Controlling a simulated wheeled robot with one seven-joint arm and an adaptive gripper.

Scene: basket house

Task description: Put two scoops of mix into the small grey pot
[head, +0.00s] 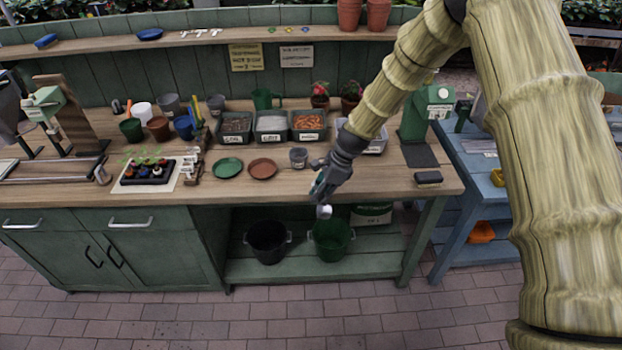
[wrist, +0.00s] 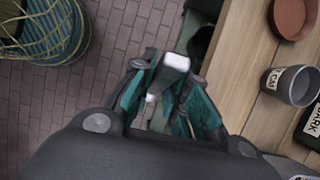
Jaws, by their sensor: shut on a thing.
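My gripper (head: 322,190) is out past the front edge of the bench. It is shut on a pale scoop-like tool (head: 324,211), whose white end also shows between the teal fingers in the wrist view (wrist: 176,62). I cannot see whether the tool holds any mix. A small grey pot (head: 298,157) with a label stands upright on the bench near the front, left of my gripper. It also shows in the wrist view (wrist: 298,88). Behind it are labelled bins with dark mix (head: 235,125), pale grey mix (head: 271,124) and orange-brown bark (head: 308,122).
A green saucer (head: 227,165) and a terracotta saucer (head: 262,168) lie left of the grey pot. Black (head: 267,243) and green (head: 331,240) tubs stand on the low shelf. A brush (head: 428,178) lies at the bench's right end. A woven basket (wrist: 45,30) is on the floor.

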